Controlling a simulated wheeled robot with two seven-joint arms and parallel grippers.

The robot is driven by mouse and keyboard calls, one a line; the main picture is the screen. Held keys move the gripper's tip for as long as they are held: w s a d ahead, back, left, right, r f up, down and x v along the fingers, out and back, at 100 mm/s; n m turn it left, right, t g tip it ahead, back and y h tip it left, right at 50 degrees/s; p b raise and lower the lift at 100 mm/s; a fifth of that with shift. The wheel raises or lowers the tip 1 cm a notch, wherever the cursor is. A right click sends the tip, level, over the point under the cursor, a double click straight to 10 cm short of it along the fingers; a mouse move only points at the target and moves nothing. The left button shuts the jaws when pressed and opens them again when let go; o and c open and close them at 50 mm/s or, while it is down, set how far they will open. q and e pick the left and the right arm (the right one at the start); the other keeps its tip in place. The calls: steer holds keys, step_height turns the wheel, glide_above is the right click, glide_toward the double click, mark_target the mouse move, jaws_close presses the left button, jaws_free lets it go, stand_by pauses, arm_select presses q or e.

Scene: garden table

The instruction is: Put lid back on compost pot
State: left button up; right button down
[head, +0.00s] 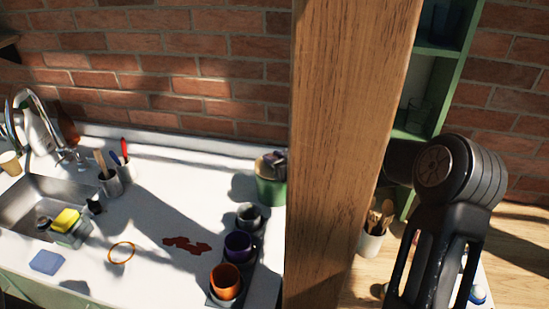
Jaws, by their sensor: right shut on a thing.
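A green pot (270,191), which looks like the compost pot, stands upright on the white counter, its right side cut off by the wooden post. My right arm comes in at the right and passes behind the post. What looks like the end of my right gripper (273,160) shows as a small dark shape at the pot's top. It is shut on what seems to be the lid, but the lid's outline is too small and covered to make out. I cannot tell whether lid and rim touch. My left gripper is not in view.
The thick wooden post (345,130) blocks the middle of the view. Mugs (225,282) stand on a dark tray in front of the pot. A utensil cup (371,238) stands right of the post. A sink (40,205) is at the left; a dark red spill (186,244) marks the counter.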

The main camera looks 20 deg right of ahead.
steer(key=shift+f+b, duration=0.45)
steer(key=c, duration=1.2)
jaws_free()
steer(key=shift+c, duration=0.2)
steer(key=shift+r, duration=0.1)
steer(key=shift+r+p, duration=0.5)
steer(key=shift+p, duration=0.1)
steer(key=v, duration=1.2)
steer(key=shift+f+b, duration=0.3)
